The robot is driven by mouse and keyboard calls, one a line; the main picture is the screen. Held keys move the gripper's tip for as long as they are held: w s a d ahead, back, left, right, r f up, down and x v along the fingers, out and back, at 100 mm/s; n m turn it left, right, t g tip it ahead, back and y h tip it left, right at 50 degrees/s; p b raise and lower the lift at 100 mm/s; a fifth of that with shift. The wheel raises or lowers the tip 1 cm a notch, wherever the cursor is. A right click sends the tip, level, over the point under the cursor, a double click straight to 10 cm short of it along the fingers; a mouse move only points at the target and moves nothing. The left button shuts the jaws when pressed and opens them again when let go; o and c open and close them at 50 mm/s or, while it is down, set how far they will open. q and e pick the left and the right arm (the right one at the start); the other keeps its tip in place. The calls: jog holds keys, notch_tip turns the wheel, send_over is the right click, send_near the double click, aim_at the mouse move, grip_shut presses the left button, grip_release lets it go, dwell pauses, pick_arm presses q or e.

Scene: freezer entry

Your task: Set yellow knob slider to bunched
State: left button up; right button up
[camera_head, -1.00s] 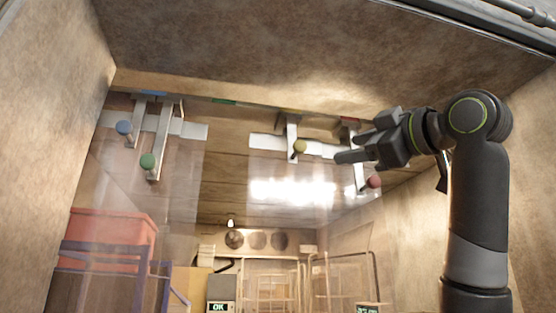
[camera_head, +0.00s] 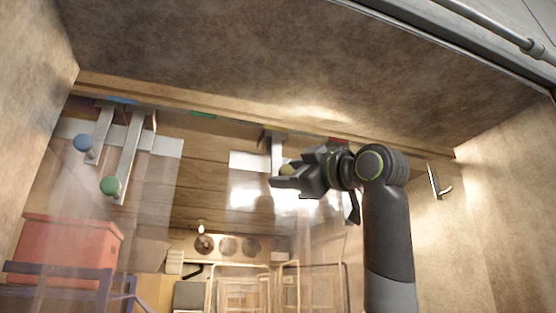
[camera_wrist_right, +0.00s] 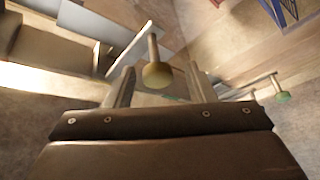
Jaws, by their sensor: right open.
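The yellow knob (camera_head: 287,169) sits at the lower end of a pale hanging bracket on the overhead rail; my gripper partly covers it in the head view. In the right wrist view the yellow knob (camera_wrist_right: 157,75) shows between my two fingers, with space on both sides. My right gripper (camera_head: 279,178) is open at the knob, and its fingers also show in the wrist view (camera_wrist_right: 160,90). I cannot tell whether a finger touches the knob. My left gripper is not in view.
A blue knob (camera_head: 83,142) and a green knob (camera_head: 110,186) hang on brackets at the left. Translucent strips hang below the rail. A red bin (camera_head: 70,250) stands lower left. A wall hook (camera_head: 437,182) is right of my arm. Racks stand beyond the strips.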

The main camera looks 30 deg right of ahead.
aim_at(279, 172)
jog(key=shift+w+a+r+p, duration=0.1)
jog(key=shift+w+r+p, duration=0.25)
jog(key=shift+w, duration=0.2)
jog(key=shift+w+r, duration=0.2)
jog(key=shift+w, duration=0.1)
jog(key=shift+w+a+p, duration=0.1)
jog(key=shift+w+p, duration=0.2)
jog(key=shift+p, duration=0.05)
jog(key=shift+w+a, duration=0.1)
jog(key=shift+w, duration=0.35)
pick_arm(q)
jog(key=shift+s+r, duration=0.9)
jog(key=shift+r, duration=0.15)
pick_arm(e)
jog(key=shift+c, duration=0.2)
jog(key=shift+s, duration=0.1)
jog(key=shift+c, duration=1.2)
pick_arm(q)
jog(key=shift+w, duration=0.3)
pick_arm(e)
grip_shut()
